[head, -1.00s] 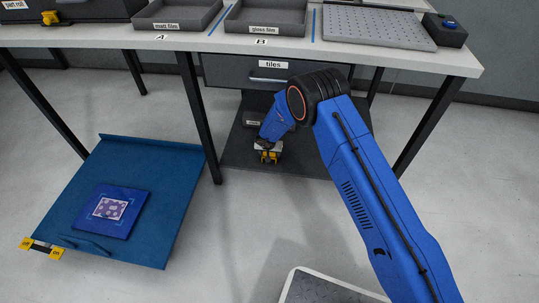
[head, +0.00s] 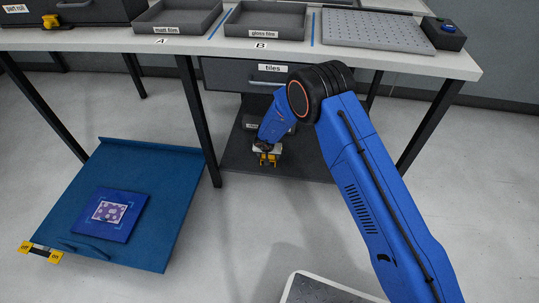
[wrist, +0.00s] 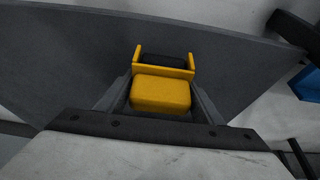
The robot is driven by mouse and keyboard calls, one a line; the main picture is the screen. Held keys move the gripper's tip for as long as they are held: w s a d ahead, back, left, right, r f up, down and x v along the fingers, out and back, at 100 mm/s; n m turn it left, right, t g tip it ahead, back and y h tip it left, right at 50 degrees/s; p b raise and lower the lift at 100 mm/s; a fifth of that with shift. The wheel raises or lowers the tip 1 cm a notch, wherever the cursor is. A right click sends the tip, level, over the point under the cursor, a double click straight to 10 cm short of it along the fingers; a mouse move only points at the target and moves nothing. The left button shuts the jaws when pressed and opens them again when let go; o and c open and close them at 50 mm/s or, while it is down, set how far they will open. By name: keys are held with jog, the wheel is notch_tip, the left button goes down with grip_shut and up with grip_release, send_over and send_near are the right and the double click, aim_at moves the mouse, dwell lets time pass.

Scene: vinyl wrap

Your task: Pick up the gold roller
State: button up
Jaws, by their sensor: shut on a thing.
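The gold roller (wrist: 160,94) shows in the wrist view as a yellow block with a yellow bracket around a dark cylinder at its far end. My gripper (wrist: 160,100) has its grey fingers on either side of the yellow block and is shut on it. I cannot tell whether the roller touches the board.
The table (head: 110,40) stands above, with its legs (head: 197,120) close left of my arm. A drawer marked "tiles" (head: 240,75) hangs over the gripper's area. A blue panel (head: 150,180) with a purple patterned square lies left. Open floor (head: 225,240) is in front.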

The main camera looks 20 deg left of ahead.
jog(key=s+d, duration=0.3)
jog(key=s, duration=1.2)
jog(key=shift+d, duration=0.3)
